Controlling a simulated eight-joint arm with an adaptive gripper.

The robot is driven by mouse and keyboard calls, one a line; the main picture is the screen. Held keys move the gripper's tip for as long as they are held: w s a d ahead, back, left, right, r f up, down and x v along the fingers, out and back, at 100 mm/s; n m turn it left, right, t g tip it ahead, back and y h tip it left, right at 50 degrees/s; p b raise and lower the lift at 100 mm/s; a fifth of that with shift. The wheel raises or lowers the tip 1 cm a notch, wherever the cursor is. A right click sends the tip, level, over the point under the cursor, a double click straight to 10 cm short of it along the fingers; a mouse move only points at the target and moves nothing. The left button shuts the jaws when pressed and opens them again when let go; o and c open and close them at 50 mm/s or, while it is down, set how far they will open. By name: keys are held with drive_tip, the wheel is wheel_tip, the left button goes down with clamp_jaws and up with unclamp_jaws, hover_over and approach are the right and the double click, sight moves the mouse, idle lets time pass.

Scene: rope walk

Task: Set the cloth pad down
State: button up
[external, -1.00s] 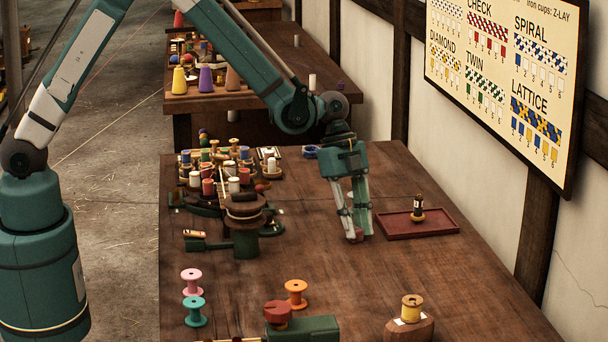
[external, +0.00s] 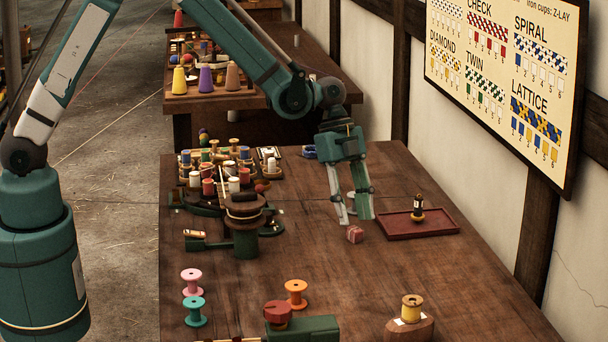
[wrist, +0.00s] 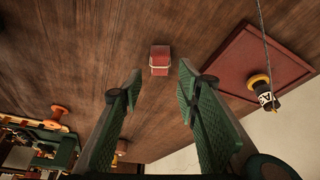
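The cloth pad (external: 355,234), a small reddish block with a pale band round it, lies on the wooden table just left of the red tray. It also shows in the wrist view (wrist: 160,60), beyond the fingertips. My gripper (external: 356,221) is open and empty, with its two fingers spread. In the wrist view my gripper (wrist: 160,78) has a clear gap between the fingers, and the pad lies apart from them.
A round braiding stand (external: 245,215) and several spools crowd the left. The table's middle is mostly clear.

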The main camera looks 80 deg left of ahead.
drive_tip(key=p+v, duration=0.1)
drive_tip(key=v, duration=0.7)
drive_tip(key=shift+r, duration=0.3)
drive_tip(key=shift+a, duration=0.1)
drive_tip(key=s+r+n+t+y, duration=0.2)
drive_tip(key=s+r+n, duration=0.5)
drive_tip(key=s+r, duration=1.1)
drive_tip(key=s+a+n+t+y, duration=0.2)
drive_tip(key=s+n, duration=0.4)
drive_tip(key=s, duration=1.7)
drive_tip(key=shift+a+n+t, duration=0.15)
drive_tip(key=shift+n+t, duration=0.15)
drive_tip(key=shift+t, duration=0.4)
